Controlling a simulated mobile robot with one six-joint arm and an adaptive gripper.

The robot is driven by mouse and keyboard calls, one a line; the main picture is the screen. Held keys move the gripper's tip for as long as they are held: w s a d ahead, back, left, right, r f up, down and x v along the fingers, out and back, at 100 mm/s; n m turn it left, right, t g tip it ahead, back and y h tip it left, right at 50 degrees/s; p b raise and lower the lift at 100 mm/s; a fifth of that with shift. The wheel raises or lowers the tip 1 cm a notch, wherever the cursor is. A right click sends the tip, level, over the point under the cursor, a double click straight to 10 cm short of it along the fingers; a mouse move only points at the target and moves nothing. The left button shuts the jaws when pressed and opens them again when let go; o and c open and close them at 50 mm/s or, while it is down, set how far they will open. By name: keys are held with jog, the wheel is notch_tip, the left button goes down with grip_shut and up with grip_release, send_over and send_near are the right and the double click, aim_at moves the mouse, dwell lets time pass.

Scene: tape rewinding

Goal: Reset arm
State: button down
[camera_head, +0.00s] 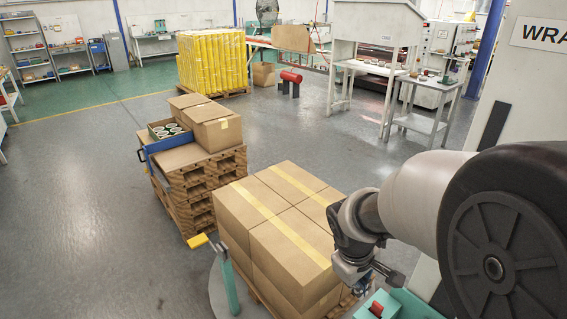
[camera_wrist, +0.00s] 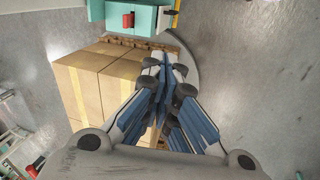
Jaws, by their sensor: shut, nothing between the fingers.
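My gripper shows large in the wrist view (camera_wrist: 170,68), with its fingers drawn together and nothing between them. It is held above the edge of a stack of taped cardboard boxes (camera_wrist: 85,85). In the head view my arm comes in from the right and my gripper (camera_head: 385,280) hangs at the right side of the box stack (camera_head: 290,230), with a gap I cannot judge. Its fingertips are small and partly hidden there. The stack stands on a round turntable (camera_head: 220,290).
A teal unit with a red switch (camera_head: 376,309) stands close below my gripper. Grey floor (camera_head: 80,220) at left is clear.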

jog(key=s+a+r+m+t+y, duration=0.1)
jog(key=s+r+m, duration=0.2)
jog(key=s+r, duration=0.3)
jog(key=s+a+r+m+t+y, duration=0.1)
jog(key=s+r+m, duration=0.2)
jog(key=s+r, duration=0.4)
jog(key=s, duration=0.5)
jog(key=shift+s+t, duration=0.4)
jog(key=shift+a, duration=0.2)
